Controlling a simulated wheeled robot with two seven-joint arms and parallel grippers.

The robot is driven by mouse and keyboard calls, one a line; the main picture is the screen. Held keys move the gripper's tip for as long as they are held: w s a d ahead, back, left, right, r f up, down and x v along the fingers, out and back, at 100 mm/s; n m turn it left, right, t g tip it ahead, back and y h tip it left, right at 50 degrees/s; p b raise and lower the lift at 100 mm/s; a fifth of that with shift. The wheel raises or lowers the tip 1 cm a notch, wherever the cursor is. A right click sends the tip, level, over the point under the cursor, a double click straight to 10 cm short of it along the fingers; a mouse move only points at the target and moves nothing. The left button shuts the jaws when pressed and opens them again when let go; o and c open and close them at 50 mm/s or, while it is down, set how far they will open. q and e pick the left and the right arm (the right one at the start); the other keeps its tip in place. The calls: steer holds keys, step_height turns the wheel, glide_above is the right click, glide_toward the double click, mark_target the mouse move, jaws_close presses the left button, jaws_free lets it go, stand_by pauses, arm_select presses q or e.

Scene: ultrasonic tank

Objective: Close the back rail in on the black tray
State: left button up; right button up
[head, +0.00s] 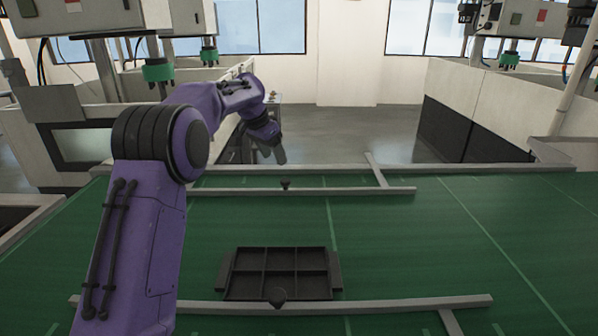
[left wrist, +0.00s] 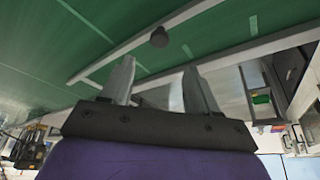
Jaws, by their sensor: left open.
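The black tray (head: 325,272), with several compartments, lies flat on the green belt near the front rail (head: 400,304). The back rail (head: 350,191) is a straight grey bar with a dark knob (head: 285,185), well behind the tray with bare belt between them. The back rail (left wrist: 115,57) and its knob (left wrist: 158,37) also show in the left wrist view. My left gripper (head: 273,155) is open and empty, beyond the back rail's knob and apart from it. Its spread fingers show in the left wrist view (left wrist: 158,80). My right gripper is not in view.
The green belt (head: 480,230) is clear to the right of the tray. A grey edge bar (head: 480,168) runs along the belt's far side. Pale machine cabinets (head: 490,105) stand behind it. The front rail has its own dark knob (head: 278,296) close to the tray's near edge.

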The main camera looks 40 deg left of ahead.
mark_target(285, 180)
arm_select(q)
steer(key=p+x, duration=0.1)
steer(key=x, duration=0.9)
steer(key=shift+w+d, duration=0.1)
steer(key=shift+w, duration=0.1)
steer(key=shift+s, duration=0.3)
steer(key=shift+w, duration=0.1)
jaws_close()
